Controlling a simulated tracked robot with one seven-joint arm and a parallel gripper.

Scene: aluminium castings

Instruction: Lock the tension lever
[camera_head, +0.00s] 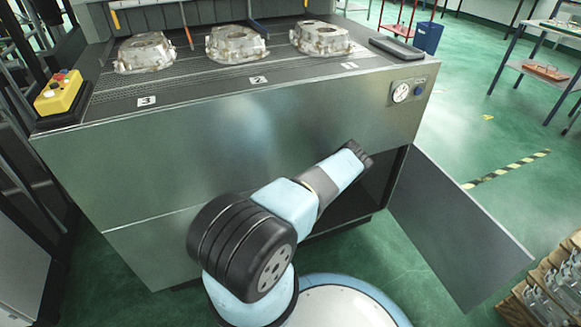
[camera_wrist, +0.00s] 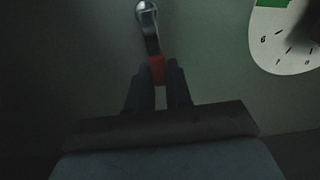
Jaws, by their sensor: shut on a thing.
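In the wrist view, the tension lever (camera_wrist: 151,35) is a metal arm with a round pivot at its top and a red grip (camera_wrist: 157,70) at its lower end. It hangs down, tilted slightly. My gripper (camera_wrist: 160,83) is shut on the red grip, with one dark finger on each side. In the head view, my arm reaches into the dark opening of the grey cabinet (camera_head: 180,160). My gripper's fingers and the lever are hidden there.
A white dial (camera_wrist: 280,45) with a green sector sits right of the lever. The cabinet door (camera_head: 455,230) stands open at the right. Several castings (camera_head: 145,53) rest on the cabinet top beside a yellow control box (camera_head: 58,95). A crate of parts (camera_head: 545,290) stands at the lower right.

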